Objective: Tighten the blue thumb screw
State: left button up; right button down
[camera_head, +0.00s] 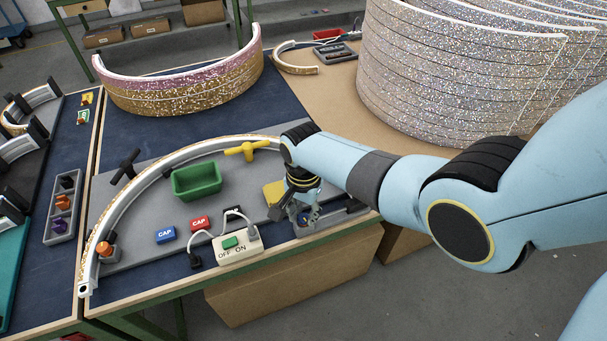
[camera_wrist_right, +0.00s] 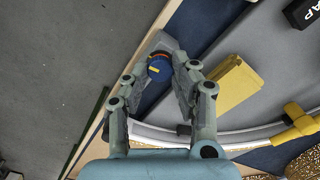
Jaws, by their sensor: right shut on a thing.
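The blue thumb screw (camera_wrist_right: 159,67) sits between the fingertips of my right gripper (camera_wrist_right: 163,68) in the right wrist view, with an orange edge and a small yellow mark on it. In the head view my right gripper (camera_head: 302,213) points down at the front right of the grey fixture board (camera_head: 140,193), shut on the screw. Only a small bit of blue shows there between the fingers. A grey block (camera_wrist_right: 163,42) lies under the screw. My left gripper is out of view.
A curved glitter arc (camera_head: 172,165) spans the board. A yellow block (camera_wrist_right: 231,86) stands close beside my right gripper. A green bin (camera_head: 197,181), blue and red caps, a yellow T-handle (camera_head: 247,151) and a switch box (camera_head: 238,246) with a cable lie to the left.

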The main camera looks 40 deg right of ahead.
aim_at(303, 217)
jog(key=shift+w+r+m, duration=0.2)
jog(key=shift+w+m, duration=0.1)
jog(key=shift+m, duration=0.2)
jog(key=c, duration=1.4)
grip_release()
jog(key=shift+c, duration=0.2)
jog(key=o, duration=0.4)
jog(key=shift+s+f, duration=0.1)
jog(key=shift+s, duration=0.1)
notch_tip(303, 217, up, 12)
